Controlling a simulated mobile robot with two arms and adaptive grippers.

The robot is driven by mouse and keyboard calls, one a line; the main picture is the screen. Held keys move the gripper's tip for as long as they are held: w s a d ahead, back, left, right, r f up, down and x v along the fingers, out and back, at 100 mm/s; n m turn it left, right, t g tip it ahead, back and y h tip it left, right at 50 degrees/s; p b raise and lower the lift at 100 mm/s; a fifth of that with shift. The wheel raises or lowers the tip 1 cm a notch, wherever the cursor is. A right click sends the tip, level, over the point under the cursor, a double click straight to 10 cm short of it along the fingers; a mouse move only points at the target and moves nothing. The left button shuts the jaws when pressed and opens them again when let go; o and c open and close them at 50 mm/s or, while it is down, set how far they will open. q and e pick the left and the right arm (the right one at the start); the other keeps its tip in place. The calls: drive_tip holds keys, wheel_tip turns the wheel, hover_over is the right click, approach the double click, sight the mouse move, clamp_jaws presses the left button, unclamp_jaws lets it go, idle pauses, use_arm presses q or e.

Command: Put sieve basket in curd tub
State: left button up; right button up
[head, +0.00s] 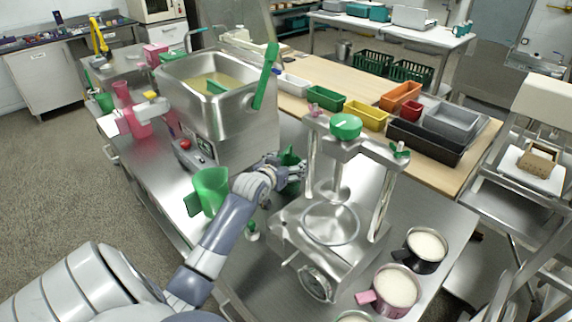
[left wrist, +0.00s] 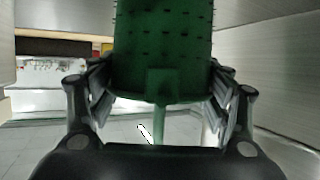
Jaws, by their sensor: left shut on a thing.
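A dark green perforated sieve basket (left wrist: 162,50) with a thin handle fills the middle of the left wrist view, between my left gripper's fingers (left wrist: 160,105). In the head view my left gripper (head: 284,178) is shut on this basket (head: 290,156), which is partly hidden by the fingers. It is between the large steel vat (head: 240,120) and the steel mill or press (head: 325,235). The vat holds yellowish contents and a green paddle. Pots with white contents, one dark (head: 427,262) and one pink-handled (head: 392,308), stand at the front right; which vessel is the curd tub is unclear. My right gripper is not in view.
A green jug (head: 208,188) stands left of my forearm. The mill's posts and green knob (head: 345,126) rise close to the right of the gripper. Coloured bins, including a yellow one (head: 364,115), sit on the wooden table behind. Pink jugs (head: 135,122) stand left of the vat.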

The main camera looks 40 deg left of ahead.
use_arm(q)
drive_tip(key=o, duration=0.6)
drive_tip(key=shift+f, duration=0.15)
drive_tip(key=o, duration=0.4)
drive_tip(key=shift+o, duration=0.2)
